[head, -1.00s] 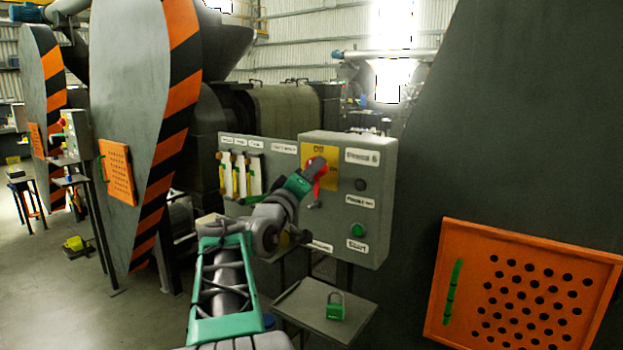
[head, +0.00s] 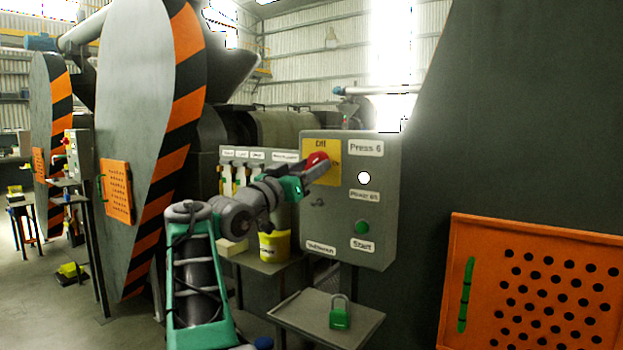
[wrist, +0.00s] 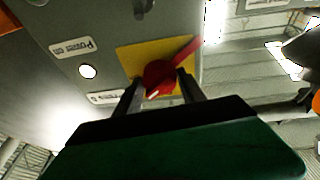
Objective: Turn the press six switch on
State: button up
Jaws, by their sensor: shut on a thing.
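The grey press six panel (head: 378,225) bears a yellow plate (head: 312,150) with a red rotary switch (head: 319,159), below the word "Off". My gripper (head: 318,169) reaches the switch from the left and is shut on it. In the wrist view the two dark fingers of my gripper (wrist: 163,92) stand on either side of the red switch (wrist: 160,76), and its handle slants up to the right over the yellow plate (wrist: 133,56). The "Power on" lamp (head: 364,178) glows white; it also glows in the wrist view (wrist: 88,71). My fingers hide part of the switch.
A green start button (head: 362,227) sits lower on the panel. Below is a small shelf (head: 290,312) with a green padlock (head: 340,314). A yellow container (head: 274,246) stands behind my arm. An orange perforated guard (head: 535,285) is at the right.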

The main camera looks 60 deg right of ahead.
jog(key=m, duration=0.1)
jog(key=m+g, duration=0.1)
jog(key=m, duration=0.2)
jog(key=shift+w+r+m+g+y, duration=0.2)
jog(key=shift+r+m+g+y, duration=0.1)
jog(key=shift+m+y, duration=0.1)
jog(key=shift+m+g+y+p, duration=0.5)
jog(key=shift+m+g, duration=0.1)
jog(key=shift+m, duration=1.5)
jog(key=o, duration=1.4)
jog(key=shift+c, duration=0.2)
jog(key=shift+f, duration=0.1)
jog(key=b+v, duration=0.1)
jog(key=v, duration=0.6)
jog(key=shift+a, duration=0.35)
jog(key=shift+w, duration=0.15)
